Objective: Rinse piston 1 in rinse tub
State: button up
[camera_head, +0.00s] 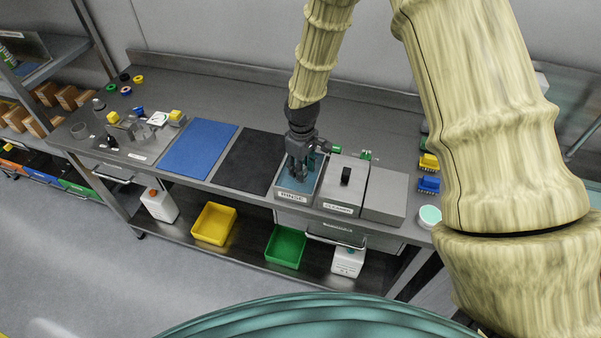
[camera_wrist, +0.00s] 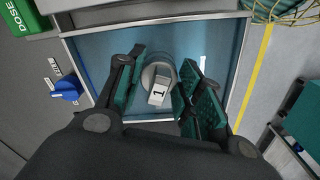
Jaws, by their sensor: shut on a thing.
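The rinse tub (camera_head: 283,188) stands near the front edge of the bench, with a RINSE label on its front and blue water inside. In the wrist view the tub's rim (camera_wrist: 235,85) surrounds my fingers. My gripper (camera_head: 297,172) reaches down into the tub from above. In the wrist view my gripper (camera_wrist: 158,92) is shut on piston 1 (camera_wrist: 160,88), a pale round part with a tag marked 1. The piston is between the green finger pads, over or in the water; how deep it sits I cannot tell. In the head view the piston is hidden by my gripper.
A grey lidded unit (camera_head: 342,185) stands right beside the tub. A black mat (camera_head: 255,158) and a blue mat (camera_head: 199,147) lie to the left. A blue knob (camera_wrist: 66,89) and a green DOSE label (camera_wrist: 22,17) show near the tub. Yellow and blue brushes (camera_head: 428,172) are at right.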

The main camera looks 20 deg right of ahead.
jog(key=shift+r, duration=0.1)
jog(key=shift+r+p, duration=2.35)
jog(key=shift+r, duration=0.95)
jog(key=shift+r, duration=0.1)
jog(key=shift+r+p, duration=1.45)
jog(key=shift+r, duration=0.45)
